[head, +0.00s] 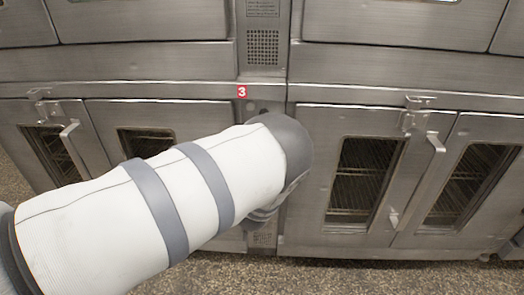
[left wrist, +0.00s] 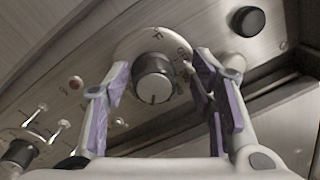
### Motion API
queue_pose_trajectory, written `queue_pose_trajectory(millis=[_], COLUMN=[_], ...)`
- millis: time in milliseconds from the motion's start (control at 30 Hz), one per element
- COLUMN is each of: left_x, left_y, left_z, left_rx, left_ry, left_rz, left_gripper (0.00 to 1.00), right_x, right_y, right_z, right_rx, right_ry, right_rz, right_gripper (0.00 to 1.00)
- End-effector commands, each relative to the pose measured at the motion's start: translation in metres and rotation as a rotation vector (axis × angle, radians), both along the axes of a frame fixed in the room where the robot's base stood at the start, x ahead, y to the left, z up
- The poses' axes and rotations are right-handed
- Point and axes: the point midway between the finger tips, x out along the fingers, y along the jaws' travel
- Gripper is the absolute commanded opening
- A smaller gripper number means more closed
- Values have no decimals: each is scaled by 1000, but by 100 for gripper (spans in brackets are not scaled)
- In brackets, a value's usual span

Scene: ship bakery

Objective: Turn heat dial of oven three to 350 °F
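My left gripper (left wrist: 163,74) is open, with one purple-padded finger on each side of the dial in the left wrist view. Gaps show between fingers and knob, and I cannot tell any contact. In the head view, the red label 3 (head: 242,91) marks the oven's control column; my left arm hides the dial and gripper. My right gripper is not in view.
Another black knob (left wrist: 248,21) sits at the upper right of the panel. A red light (left wrist: 76,83), small toggle switches (left wrist: 40,112) and a dark knob (left wrist: 20,152) lie to the left. Oven doors with handles (head: 432,142) flank the column.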

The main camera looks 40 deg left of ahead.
Motion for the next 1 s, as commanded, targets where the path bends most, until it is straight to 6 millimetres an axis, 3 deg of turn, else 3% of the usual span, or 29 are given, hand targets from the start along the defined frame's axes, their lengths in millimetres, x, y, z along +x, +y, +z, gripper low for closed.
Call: queue_pose_trajectory(millis=[267, 700, 1000], left_x=[-5, -93, -105], left_y=[-3, -54, -60], left_z=[-5, -8, -7], left_rx=[-4, -3, -3], left_ry=[12, 8, 6], left_rz=[-1, -1, 1], left_gripper=[51, 51, 51], right_x=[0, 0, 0], right_y=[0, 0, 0], right_z=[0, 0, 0], right_rx=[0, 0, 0], right_ry=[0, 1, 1], right_rz=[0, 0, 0], right_gripper=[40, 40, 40])
